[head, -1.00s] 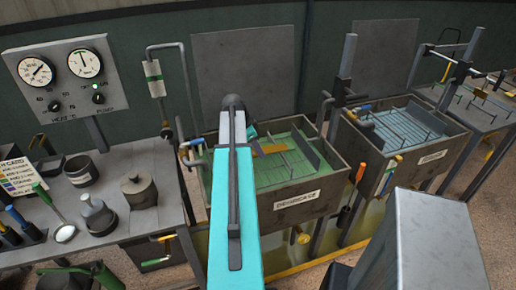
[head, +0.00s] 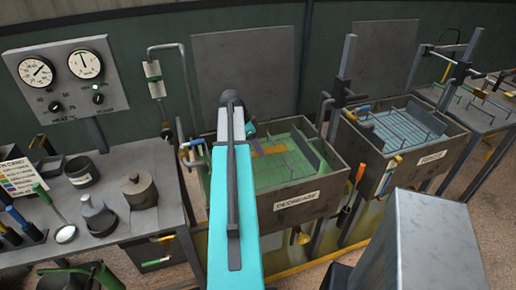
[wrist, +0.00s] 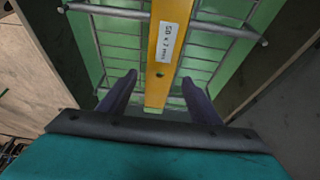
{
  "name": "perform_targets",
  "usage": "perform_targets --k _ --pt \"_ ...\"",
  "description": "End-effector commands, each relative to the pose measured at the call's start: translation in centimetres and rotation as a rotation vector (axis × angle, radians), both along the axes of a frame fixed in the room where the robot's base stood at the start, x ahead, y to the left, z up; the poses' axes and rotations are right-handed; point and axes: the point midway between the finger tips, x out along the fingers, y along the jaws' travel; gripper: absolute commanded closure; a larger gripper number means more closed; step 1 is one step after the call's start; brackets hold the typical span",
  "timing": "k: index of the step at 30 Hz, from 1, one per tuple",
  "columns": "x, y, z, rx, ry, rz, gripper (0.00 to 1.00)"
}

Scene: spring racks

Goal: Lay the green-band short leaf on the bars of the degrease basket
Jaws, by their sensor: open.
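A yellow leaf (wrist: 165,50) with a white size label and a small hole lies over the bars of the degrease basket (wrist: 120,25). In the head view the leaf (head: 271,150) shows as a small orange strip in the green-lit degrease tank (head: 310,195). My gripper (wrist: 158,80) is open, with one dark finger on each side of the leaf's near end and a gap on both sides. In the head view my arm hides much of the gripper.
The rinse tank (head: 425,160) with its own rack stands to the right. A bench (head: 110,235) with cans, a funnel and coloured-handled tools is at left. Coloured handles and upright posts stand between the tanks.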

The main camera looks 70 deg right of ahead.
Motion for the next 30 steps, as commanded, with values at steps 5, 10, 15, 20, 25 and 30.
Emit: perform_targets --k 5,10,15,20,25,30 --pt "0.7 0.5 1.7 -0.001 -0.001 0.001 0.42" --pt "1.2 0.9 3.5 -0.002 0.000 0.001 0.42" --pt "1.8 1.4 5.3 -0.002 0.000 0.002 0.42" --pt "2.4 1.9 7.0 -0.001 -0.001 0.002 0.42" --pt "2.9 2.2 8.6 -0.001 -0.001 0.002 0.42" --pt "3.1 2.5 9.5 0.000 0.000 0.001 0.42"
